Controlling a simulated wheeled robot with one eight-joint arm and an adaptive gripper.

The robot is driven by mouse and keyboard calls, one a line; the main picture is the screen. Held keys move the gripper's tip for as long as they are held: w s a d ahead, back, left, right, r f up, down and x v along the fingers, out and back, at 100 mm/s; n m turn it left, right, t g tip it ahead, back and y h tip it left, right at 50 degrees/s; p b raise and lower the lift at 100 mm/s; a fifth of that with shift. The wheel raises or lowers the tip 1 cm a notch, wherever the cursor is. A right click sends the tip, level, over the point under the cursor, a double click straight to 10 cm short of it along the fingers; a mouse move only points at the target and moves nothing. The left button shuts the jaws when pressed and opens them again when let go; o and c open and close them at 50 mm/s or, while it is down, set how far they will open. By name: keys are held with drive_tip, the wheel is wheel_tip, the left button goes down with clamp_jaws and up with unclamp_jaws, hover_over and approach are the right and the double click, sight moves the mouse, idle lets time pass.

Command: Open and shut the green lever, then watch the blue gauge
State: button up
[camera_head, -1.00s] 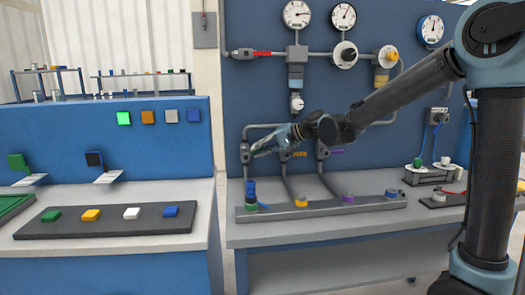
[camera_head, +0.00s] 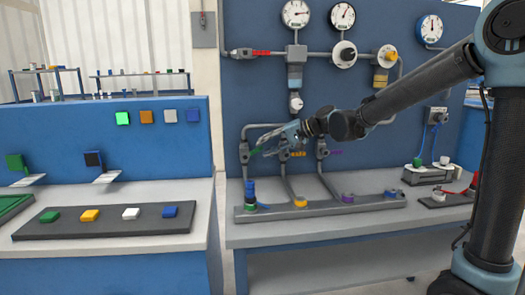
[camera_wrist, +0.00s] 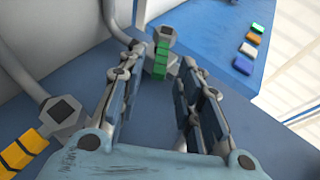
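The green lever (camera_head: 255,152) sits on the leftmost pipe valve of the blue panel, partly beside my gripper in the head view. In the wrist view the green lever (camera_wrist: 161,60) shows ahead, between the fingertips in the picture, with gaps on both sides. My gripper (camera_head: 280,146) is just right of the lever in the head view. In the wrist view my gripper (camera_wrist: 161,72) is open and empty. The blue gauge (camera_head: 431,28) is the blue-rimmed dial at the upper right of the panel. Its fine marks are too small to read.
A yellow lever (camera_head: 298,154) and a purple lever (camera_head: 336,152) are on valves to the right. The left bench carries a tray of coloured blocks (camera_head: 110,222).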

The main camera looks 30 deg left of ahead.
drive_tip(key=v, duration=0.8)
drive_tip(key=shift+d, duration=0.15)
